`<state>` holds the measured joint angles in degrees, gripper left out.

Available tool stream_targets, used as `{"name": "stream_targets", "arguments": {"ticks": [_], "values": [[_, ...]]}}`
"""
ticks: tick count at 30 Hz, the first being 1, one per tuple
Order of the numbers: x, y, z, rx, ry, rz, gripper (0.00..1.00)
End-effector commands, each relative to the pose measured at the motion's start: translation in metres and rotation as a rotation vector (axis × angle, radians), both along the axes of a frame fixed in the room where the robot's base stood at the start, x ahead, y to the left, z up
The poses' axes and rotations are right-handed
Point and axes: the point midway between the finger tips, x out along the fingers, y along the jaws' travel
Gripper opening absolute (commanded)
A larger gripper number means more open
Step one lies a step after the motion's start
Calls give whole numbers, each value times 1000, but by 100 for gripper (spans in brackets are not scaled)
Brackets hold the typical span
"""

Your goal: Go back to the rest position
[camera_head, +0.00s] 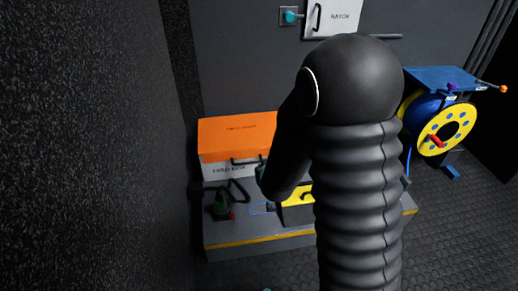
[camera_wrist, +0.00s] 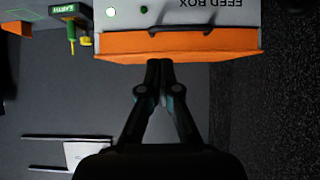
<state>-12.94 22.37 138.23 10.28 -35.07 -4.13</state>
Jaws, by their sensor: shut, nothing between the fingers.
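My gripper (camera_wrist: 160,66) is shut and empty in the wrist view, its two fingertips together. The feed box (camera_wrist: 225,20) stands beyond the tips, upside down in that view, with its orange lid (camera_wrist: 190,43) spanning behind them. Whether the tips touch the lid is hard to tell. In the head view my arm rises in the middle and bends down toward the feed box; the gripper is mostly hidden behind it. The feed box's orange lid (camera_head: 235,132) appears raised above its white front (camera_head: 215,171).
A hatch (camera_head: 334,17) is on the back wall. A yellow cable reel (camera_head: 460,112) stands right. A dark wall closes the left.

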Motion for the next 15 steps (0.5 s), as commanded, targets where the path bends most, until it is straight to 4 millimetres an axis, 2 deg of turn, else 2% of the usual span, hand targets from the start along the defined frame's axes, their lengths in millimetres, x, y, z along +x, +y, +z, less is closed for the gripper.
{"name": "stream_targets", "arguments": {"ticks": [5, 8, 11, 15], "values": [[-2, 0, -1, 2, 8, -1, 0], [-9, 0, -10, 2, 59, 1, 0], [-26, 1, -28, -3, 172, 9, 0], [-65, 1, -53, -19, 377, 31, 0]]}}
